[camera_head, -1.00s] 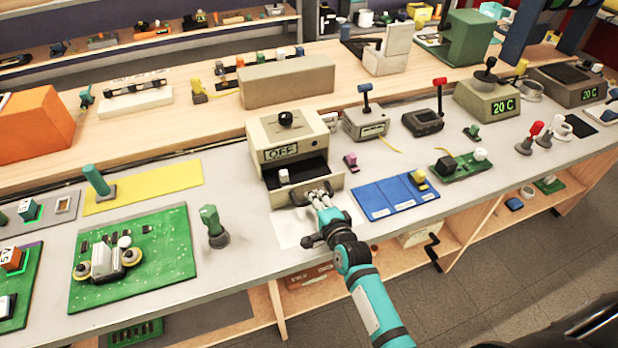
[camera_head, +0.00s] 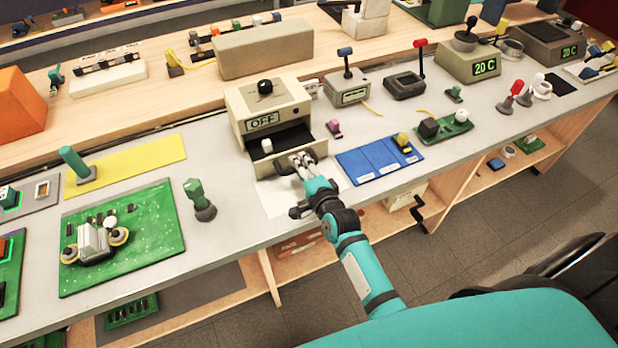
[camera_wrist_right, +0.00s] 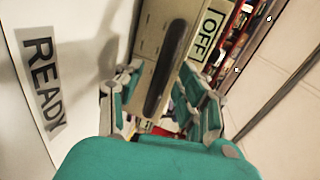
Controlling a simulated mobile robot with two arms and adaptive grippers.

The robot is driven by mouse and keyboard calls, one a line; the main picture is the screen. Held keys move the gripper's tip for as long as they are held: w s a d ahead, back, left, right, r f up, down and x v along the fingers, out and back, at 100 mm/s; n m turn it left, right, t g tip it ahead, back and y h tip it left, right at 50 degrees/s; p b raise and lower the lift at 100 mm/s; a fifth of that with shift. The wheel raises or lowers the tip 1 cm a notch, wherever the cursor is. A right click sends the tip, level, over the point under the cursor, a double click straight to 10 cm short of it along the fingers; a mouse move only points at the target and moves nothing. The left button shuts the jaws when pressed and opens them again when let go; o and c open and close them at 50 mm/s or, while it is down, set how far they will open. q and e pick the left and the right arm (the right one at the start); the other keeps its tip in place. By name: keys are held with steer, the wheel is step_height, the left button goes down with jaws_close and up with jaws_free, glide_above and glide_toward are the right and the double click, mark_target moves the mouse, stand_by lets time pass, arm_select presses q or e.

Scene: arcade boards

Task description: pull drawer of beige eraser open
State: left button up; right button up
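The beige box marked OFF (camera_head: 263,122) stands on the grey bench with a black knob on top. Its drawer (camera_head: 290,166) is pulled out at the front, showing a dark inside. A small whitish block, likely the beige eraser (camera_head: 266,146), is in it near the left. My right gripper (camera_head: 303,162) is at the drawer front, partly hiding it. In the right wrist view, the gripper's fingers (camera_wrist_right: 160,95) are spread on both sides of the black handle (camera_wrist_right: 165,70); contact is unclear. My left gripper is not in view.
A white sheet marked READY (camera_wrist_right: 42,85) lies below the drawer. A blue mat (camera_head: 380,160) and a pink piece (camera_head: 334,128) are to the right. A green upright piece (camera_head: 198,198) and a green board (camera_head: 130,240) are to the left. Bare bench lies between.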

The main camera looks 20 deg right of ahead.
steer(key=v, duration=1.1)
steer(key=shift+a, duration=0.1)
